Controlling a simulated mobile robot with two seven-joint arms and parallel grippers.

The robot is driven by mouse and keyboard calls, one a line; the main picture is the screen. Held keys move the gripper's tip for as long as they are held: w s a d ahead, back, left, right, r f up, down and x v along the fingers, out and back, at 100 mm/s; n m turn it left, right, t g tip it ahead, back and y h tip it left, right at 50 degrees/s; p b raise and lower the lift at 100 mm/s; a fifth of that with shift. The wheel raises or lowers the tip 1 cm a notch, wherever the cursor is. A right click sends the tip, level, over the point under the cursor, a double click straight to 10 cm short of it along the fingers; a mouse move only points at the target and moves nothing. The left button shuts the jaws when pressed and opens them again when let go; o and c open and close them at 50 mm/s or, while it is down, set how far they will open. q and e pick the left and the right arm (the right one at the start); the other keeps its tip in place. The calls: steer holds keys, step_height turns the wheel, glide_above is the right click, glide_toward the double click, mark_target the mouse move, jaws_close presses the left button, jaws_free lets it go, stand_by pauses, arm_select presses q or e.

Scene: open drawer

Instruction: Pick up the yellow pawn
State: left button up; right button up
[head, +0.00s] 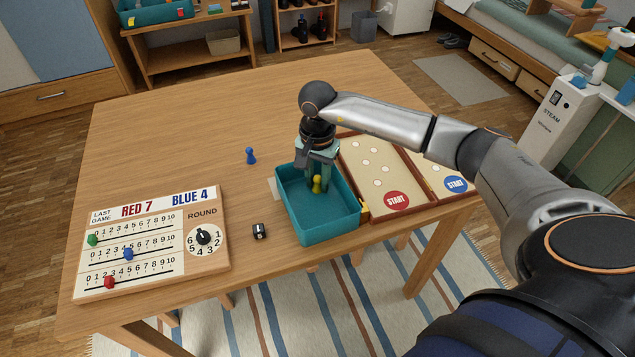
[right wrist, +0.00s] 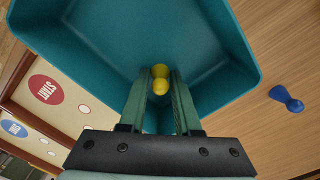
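The yellow pawn (head: 317,184) is inside the teal tray (head: 345,227), near its back. My right gripper (head: 321,180) reaches down into the tray from above, with its fingers on either side of the pawn. Whether the pawn is clear of the tray floor cannot be told. My left gripper is not in view.
A scoreboard (head: 150,246) is at the left. An open game board (head: 385,170) lies right of the tray. The back left of the table (head: 190,120) is clear.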

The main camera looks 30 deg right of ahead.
jaws_close()
steer(key=shift+r, duration=0.1)
